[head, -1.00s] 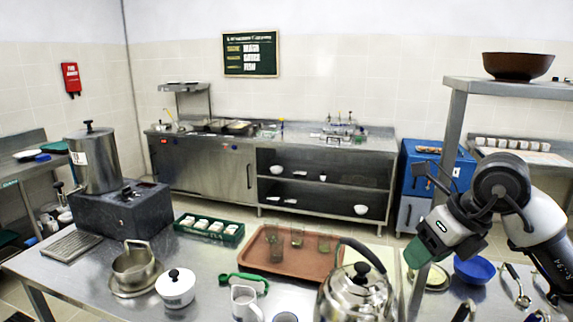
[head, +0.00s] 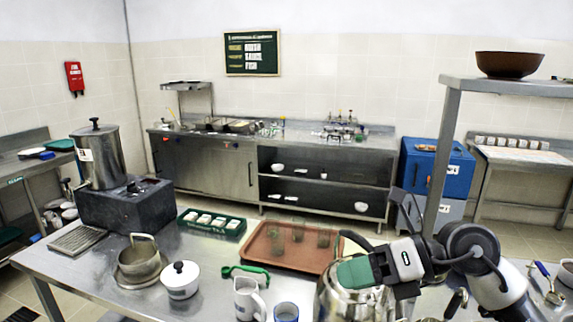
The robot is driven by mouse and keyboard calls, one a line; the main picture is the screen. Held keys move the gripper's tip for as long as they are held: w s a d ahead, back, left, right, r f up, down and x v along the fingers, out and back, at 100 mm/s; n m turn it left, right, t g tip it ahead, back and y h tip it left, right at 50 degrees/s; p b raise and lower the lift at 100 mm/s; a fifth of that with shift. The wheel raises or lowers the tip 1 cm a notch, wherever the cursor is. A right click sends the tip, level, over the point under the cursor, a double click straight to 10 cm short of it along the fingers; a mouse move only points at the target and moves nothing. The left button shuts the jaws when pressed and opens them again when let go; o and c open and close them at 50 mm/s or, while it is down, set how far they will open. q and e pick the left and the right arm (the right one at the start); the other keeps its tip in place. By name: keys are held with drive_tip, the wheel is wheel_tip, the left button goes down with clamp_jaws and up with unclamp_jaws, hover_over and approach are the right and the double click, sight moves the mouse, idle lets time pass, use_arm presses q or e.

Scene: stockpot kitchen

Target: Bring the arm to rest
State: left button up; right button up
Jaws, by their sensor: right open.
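My right arm comes in from the lower right, bent over the right part of the steel table. I cannot tell whether the arm touches the kettle. My left gripper is not in view.
The steel table (head: 90,275) holds a brown tray (head: 258,258) with glasses, a green crate (head: 230,233), a white lidded pot (head: 180,282), a white jug (head: 247,300) and a blue mug (head: 286,312). A raised shelf (head: 520,88) with a brown bowl (head: 508,64) stands at right.

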drive_tip(key=s+d+f+n+t+h, duration=0.1)
drive_tip(key=d+f+n+t+h, duration=0.55)
drive_tip(key=n, duration=1.05)
drive_tip(key=s+d+f+n+t+h, duration=0.1)
drive_tip(key=d+f+n+t+h, duration=0.5)
drive_tip(key=n, duration=1.1)
drive_tip(key=s+a+f+m+g, duration=0.25)
drive_tip(key=s+f+g, duration=0.85)
drive_tip(key=s+f, duration=0.85)
wheel_tip(320, 180, down, 24)
drive_tip(key=s+d+f+g, duration=0.2)
drive_tip(key=s+f, duration=1.4)
drive_tip(key=f, duration=0.1)
drive_tip(key=shift+s+d+h, duration=0.3)
drive_tip(key=shift+d+h, duration=0.05)
drive_tip(key=shift+d, duration=0.05)
